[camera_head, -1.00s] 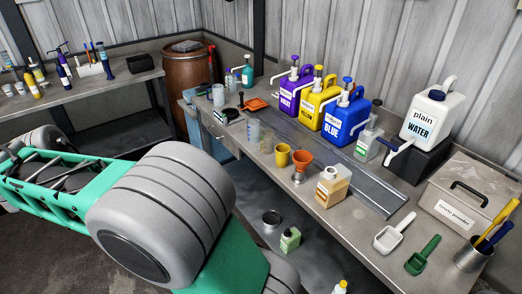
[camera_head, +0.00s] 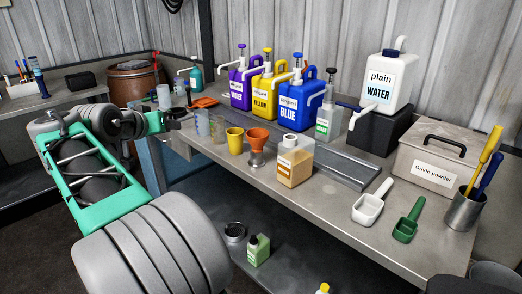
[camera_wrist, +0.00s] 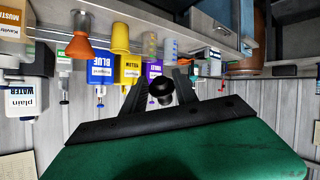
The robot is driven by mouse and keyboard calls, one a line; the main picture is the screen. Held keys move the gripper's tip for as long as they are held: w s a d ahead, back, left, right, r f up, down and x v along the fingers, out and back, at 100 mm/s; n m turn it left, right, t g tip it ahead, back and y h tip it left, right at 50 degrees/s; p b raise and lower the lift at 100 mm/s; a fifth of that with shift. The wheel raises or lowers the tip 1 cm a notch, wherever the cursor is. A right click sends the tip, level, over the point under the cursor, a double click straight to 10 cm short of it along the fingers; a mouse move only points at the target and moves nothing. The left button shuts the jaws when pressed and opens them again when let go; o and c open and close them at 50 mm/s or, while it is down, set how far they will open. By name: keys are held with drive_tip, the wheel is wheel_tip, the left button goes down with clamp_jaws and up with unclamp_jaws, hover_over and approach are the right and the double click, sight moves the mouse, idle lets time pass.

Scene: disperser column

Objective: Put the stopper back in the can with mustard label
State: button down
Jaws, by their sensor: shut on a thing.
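The can with mustard label (camera_head: 294,163) is an amber container with a white neck, standing upright at the bench's front edge. Its mustard label also shows at the top left of the wrist view (camera_wrist: 14,17), which is upside down. In the wrist view, my gripper (camera_wrist: 160,88) is shut on a small black knobbed stopper (camera_wrist: 160,91), held between its two dark fingers. In the head view my gripper (camera_head: 176,114) is small and dark at the bench's left part, well left of the can. The stopper cannot be made out there.
An orange funnel (camera_head: 257,142) and yellow cup (camera_head: 235,141) stand just left of the can. Blue (camera_head: 297,105), yellow and violet pump jugs stand behind. A white scoop (camera_head: 370,206) and green scoop (camera_head: 408,222) lie to the right, before a powder box (camera_head: 437,160).

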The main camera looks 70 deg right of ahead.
drive_tip(key=s+d+f+m+g+h+b, duration=0.1)
drive_tip(key=s+d+m+g+h+b, duration=0.25)
drive_tip(key=s+d+b, duration=0.4)
wheel_tip(320, 180, up, 4)
drive_tip(key=m+g+h+b, duration=0.3)
drive_tip(key=m+g+b, duration=0.4)
drive_tip(key=g+b, duration=0.2)
hover_over(285, 143)
drive_tip(key=shift+t, duration=0.35)
drive_tip(key=f+b, duration=0.1)
drive_tip(key=f, duration=0.1)
drive_tip(key=f+b, duration=0.3)
drive_tip(key=f, duration=0.1)
drive_tip(key=shift+s+d+b, duration=0.15)
drive_tip(key=shift+d+b, duration=0.1)
drive_tip(key=shift+b, duration=0.15)
drive_tip(key=shift+r, duration=0.1)
drive_tip(key=shift+f+b, duration=0.95)
drive_tip(key=shift+b, duration=0.3)
drive_tip(key=c, duration=0.9)
unclamp_jaws()
drive_tip(key=shift+o, duration=0.4)
